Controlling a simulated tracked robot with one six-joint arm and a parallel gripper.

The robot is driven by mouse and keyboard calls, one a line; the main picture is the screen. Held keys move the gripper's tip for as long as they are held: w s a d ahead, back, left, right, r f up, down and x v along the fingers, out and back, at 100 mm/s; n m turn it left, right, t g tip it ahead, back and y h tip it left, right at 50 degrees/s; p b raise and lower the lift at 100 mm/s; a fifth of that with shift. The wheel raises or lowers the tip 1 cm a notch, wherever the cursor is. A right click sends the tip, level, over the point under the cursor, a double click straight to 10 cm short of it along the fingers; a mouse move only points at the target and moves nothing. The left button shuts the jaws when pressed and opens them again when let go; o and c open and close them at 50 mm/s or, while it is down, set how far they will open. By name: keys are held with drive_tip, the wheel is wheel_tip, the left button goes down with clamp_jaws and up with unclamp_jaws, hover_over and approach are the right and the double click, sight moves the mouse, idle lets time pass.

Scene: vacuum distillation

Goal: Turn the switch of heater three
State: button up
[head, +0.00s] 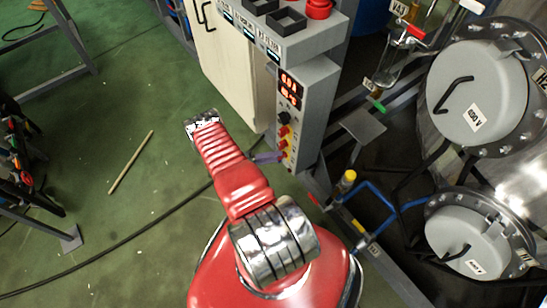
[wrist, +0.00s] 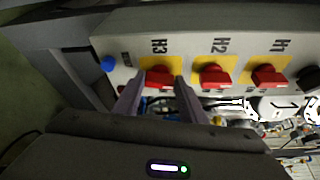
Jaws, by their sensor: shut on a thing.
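The switch of heater three (wrist: 159,76) is a red knob on a yellow plate marked H3 in the wrist view. My gripper (wrist: 157,84) has one purple-grey finger at each side of this knob and is shut on it. The fingers and the gripper body hide part of the knob and plate, so its exact angle is hard to read. In the head view my gripper (head: 268,157) reaches the lower part of the grey control panel (head: 312,120), where the H3 knob is too small to tell clearly.
Red knobs H2 (wrist: 214,77) and H1 (wrist: 267,77) sit beside H3 in the wrist view. A blue button (wrist: 107,63) is at its other side. In the head view, round steel vessel doors (head: 460,105) and pipes crowd the right; green floor (head: 125,115) lies open at left.

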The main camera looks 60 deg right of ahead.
drive_tip(key=shift+w+d+f+n+g+h, duration=0.1)
drive_tip(key=shift+w+f+n+g+h, duration=0.05)
drive_tip(key=shift+n, duration=0.4)
drive_tip(key=shift+w+f+n+g+h, duration=0.1)
drive_tip(key=shift+n+g+h, duration=0.05)
drive_tip(key=shift+n, duration=0.4)
drive_tip(key=o, duration=1.1)
drive_tip(key=shift+s, duration=0.1)
drive_tip(key=shift+c, duration=0.2)
drive_tip(key=v, duration=1.4)
